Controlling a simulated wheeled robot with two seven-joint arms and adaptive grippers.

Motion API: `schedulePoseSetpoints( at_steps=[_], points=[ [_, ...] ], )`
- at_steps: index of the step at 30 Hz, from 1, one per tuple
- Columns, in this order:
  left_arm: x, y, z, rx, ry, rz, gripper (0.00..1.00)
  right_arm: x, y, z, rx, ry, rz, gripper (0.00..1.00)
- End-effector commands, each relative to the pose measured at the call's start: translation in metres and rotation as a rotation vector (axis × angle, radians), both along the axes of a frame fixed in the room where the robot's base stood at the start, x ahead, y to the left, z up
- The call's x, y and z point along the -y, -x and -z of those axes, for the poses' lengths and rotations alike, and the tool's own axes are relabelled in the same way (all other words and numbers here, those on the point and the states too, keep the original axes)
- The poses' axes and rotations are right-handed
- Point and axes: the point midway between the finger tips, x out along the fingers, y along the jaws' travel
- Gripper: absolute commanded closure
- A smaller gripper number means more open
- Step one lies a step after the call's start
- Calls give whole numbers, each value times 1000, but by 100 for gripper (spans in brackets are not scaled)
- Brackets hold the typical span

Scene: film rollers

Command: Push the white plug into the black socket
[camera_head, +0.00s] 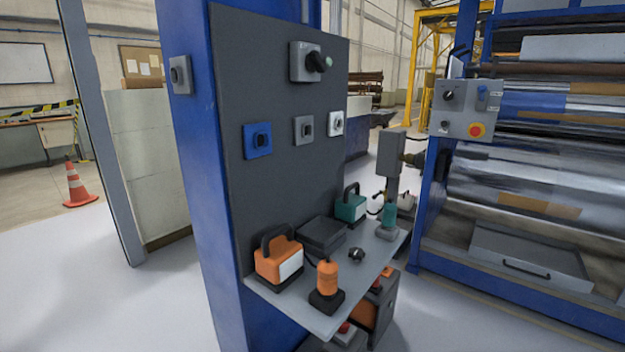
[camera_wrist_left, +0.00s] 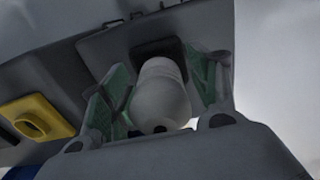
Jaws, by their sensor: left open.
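In the left wrist view a rounded white plug (camera_wrist_left: 160,92) stands between the two green-padded fingers of my left gripper (camera_wrist_left: 158,78). The fingers are open, one on each side of the plug. A dark, square-edged black socket (camera_wrist_left: 160,49) lies directly behind the plug on a grey surface, partly hidden by it. I cannot tell whether the plug touches the socket or how deep it sits. Neither gripper, nor the white plug or black socket, can be made out in the head view.
A yellow socket (camera_wrist_left: 36,117) is left of the fingers. In the head view a blue column's dark panel (camera_head: 284,178) carries a blue socket (camera_head: 257,140), a grey one (camera_head: 303,130) and a white one (camera_head: 336,123). The shelf (camera_head: 318,318) below holds an orange lamp (camera_head: 277,262) and other items.

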Motion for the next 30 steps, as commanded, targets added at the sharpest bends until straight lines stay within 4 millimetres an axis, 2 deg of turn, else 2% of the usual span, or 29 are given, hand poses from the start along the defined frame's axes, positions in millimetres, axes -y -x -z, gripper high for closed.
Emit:
schedulePoseSetpoints(
  at_steps=[14,27,30],
  points=[
    [0,0,0,0,0,0,41,0,0,-3,0,0,0,25],
    [0,0,0,0,0,-1,97,0,0,-3,0,0,0,25],
    [0,0,0,0,0,-1,100,0,0,-3,0,0,0,25]
  ],
)
